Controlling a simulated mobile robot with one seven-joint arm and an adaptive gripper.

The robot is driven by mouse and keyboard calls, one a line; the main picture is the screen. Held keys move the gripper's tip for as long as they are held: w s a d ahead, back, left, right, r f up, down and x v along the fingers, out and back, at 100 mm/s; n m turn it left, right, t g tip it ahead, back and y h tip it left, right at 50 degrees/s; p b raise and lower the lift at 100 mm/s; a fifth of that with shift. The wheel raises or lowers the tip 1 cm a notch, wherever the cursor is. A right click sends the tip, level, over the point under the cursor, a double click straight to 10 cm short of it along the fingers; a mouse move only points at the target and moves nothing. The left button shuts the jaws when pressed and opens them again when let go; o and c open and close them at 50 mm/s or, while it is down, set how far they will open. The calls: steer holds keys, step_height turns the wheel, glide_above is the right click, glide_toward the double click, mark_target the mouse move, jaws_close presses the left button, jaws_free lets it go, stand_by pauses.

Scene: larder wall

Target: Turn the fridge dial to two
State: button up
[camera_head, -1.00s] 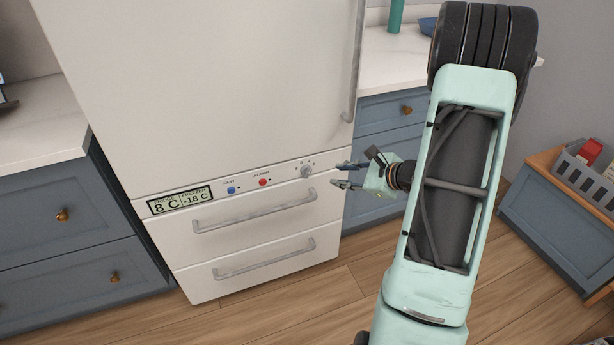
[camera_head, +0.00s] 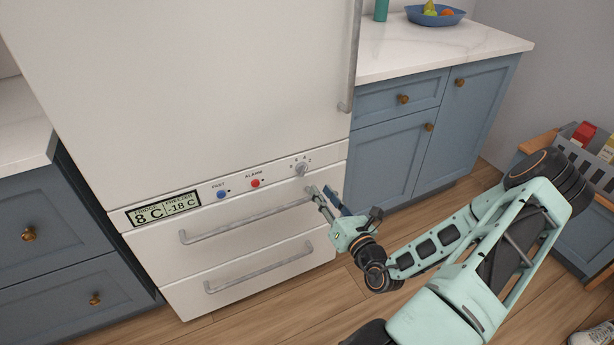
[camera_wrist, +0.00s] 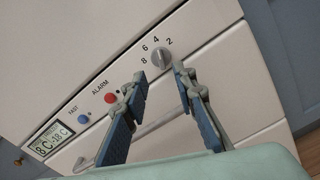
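The fridge dial (camera_head: 301,169) is a small grey knob at the right end of the fridge's control strip. In the wrist view the dial (camera_wrist: 161,58) has the numbers 8, 6, 4 and 2 around it, with 2 at its right. Its pointer setting is too small to read surely. My gripper (camera_head: 320,190) is just below and in front of the dial, with its fingers toward the fridge. In the wrist view my gripper (camera_wrist: 160,80) is open and empty, its two fingers apart, with the dial showing just beyond the gap between the tips.
The strip also holds a display (camera_head: 163,209) reading 8 C and -18 C, a blue FAST button (camera_head: 221,195) and a red ALARM button (camera_head: 255,183). An upper drawer handle (camera_head: 245,221) runs below the strip. Blue cabinets (camera_head: 400,160) stand at the right.

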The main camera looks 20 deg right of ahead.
mark_target(305, 171)
steer(key=w+b, duration=0.1)
steer(key=w, duration=0.8)
steer(key=shift+a+b, duration=0.2)
steer(key=shift+b, duration=0.15)
steer(key=shift+c, duration=0.5)
jaws_close()
